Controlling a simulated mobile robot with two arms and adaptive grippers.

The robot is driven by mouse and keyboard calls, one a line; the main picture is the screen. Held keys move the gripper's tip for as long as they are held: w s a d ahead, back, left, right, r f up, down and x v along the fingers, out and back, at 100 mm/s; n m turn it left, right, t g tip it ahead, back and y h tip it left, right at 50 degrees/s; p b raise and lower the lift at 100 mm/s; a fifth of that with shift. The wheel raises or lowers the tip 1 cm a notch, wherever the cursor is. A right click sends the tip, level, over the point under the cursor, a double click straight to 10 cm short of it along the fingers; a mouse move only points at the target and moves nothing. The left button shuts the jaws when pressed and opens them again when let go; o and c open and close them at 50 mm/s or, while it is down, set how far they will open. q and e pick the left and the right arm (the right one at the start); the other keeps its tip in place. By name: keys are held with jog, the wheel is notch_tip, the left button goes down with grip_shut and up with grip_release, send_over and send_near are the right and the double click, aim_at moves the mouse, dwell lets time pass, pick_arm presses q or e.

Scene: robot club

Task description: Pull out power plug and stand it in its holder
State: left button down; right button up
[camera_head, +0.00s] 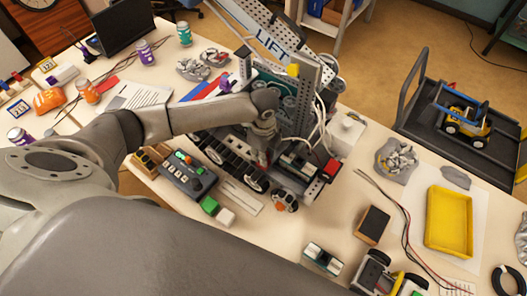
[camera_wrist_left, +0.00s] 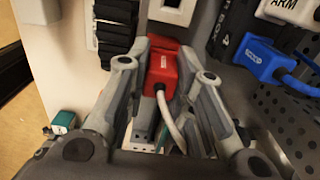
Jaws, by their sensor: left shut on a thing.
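The red power plug (camera_wrist_left: 161,67) is between the fingers of my left gripper (camera_wrist_left: 166,58) in the left wrist view. A white cable (camera_wrist_left: 171,122) runs from its near end. The left gripper is shut on the plug. In the head view the left gripper (camera_head: 263,148) reaches down into the club robot (camera_head: 300,95) marked LIFT, and only a little red shows at its tips. I cannot tell whether the plug still sits in a socket. I cannot pick out its holder for certain. My right gripper is not in view.
A blue plug (camera_wrist_left: 262,58) and a white plug marked ARM (camera_wrist_left: 291,11) are close right of the left gripper. In the head view a controller box (camera_head: 188,175), a dark block (camera_head: 373,224) and a yellow tray (camera_head: 449,222) are on the table. Loose cables lie between.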

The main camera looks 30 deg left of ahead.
pick_arm(q)
jog(key=shift+f+p, duration=0.35)
jog(key=shift+f, duration=0.1)
dwell(0.9)
jog(key=c, duration=1.2)
grip_release()
jog(key=shift+o, duration=0.2)
notch_tip(320, 180, up, 5)
jog(key=p, duration=0.5)
jog(key=shift+r+p, duration=0.45)
jog(key=shift+r, duration=0.55)
jog(key=shift+s, duration=0.1)
